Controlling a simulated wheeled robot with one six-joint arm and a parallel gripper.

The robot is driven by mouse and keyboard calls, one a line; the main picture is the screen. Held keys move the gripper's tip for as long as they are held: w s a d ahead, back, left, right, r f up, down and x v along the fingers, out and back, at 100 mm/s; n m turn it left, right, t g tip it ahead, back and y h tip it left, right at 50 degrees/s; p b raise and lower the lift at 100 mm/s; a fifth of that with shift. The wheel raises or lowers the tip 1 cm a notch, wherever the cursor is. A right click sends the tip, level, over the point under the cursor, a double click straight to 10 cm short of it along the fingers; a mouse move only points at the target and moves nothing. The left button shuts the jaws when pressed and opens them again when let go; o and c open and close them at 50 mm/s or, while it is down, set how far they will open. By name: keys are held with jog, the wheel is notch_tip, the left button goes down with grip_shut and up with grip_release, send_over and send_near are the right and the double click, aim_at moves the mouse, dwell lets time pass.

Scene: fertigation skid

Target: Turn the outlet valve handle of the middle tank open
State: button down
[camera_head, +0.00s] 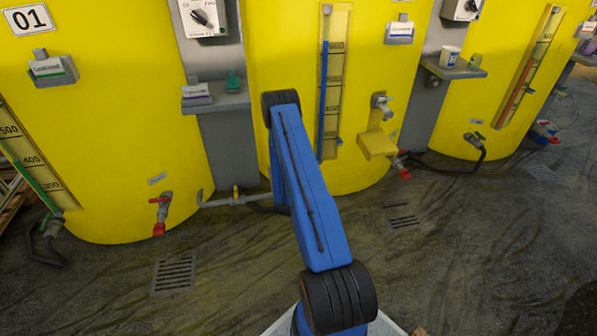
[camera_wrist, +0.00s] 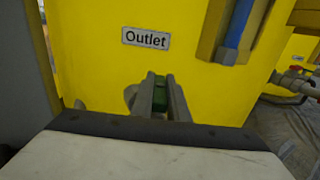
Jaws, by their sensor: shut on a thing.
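The middle tank (camera_head: 285,60) is a large yellow cylinder behind my blue arm in the head view. Its yellow wall (camera_wrist: 100,65) fills much of the wrist view, with a white "Outlet" label (camera_wrist: 146,38). Below the label is the green outlet valve handle (camera_wrist: 160,104). My gripper (camera_wrist: 160,86) is shut on the handle, one grey finger on each side. A rounded grey valve part (camera_wrist: 130,97) shows just left of the fingers. In the head view my arm hides the gripper and the handle. The handle's exact angle is hard to tell.
A grey pipe (camera_head: 235,199) runs low between the left and middle tanks. A red-handled valve (camera_head: 161,214) is on the left tank. A yellow bracket (camera_head: 378,144) and a red fitting (camera_head: 403,166) stick out right of my arm. The floor (camera_head: 480,250) in front is mostly clear.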

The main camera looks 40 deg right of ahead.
jog(key=shift+n+t+y, duration=0.3)
jog(key=shift+n+t, duration=0.2)
jog(key=c, duration=1.7)
grip_release()
jog(key=v, duration=1.7)
jog(key=shift+s+a, duration=0.1)
jog(key=shift+a, duration=0.1)
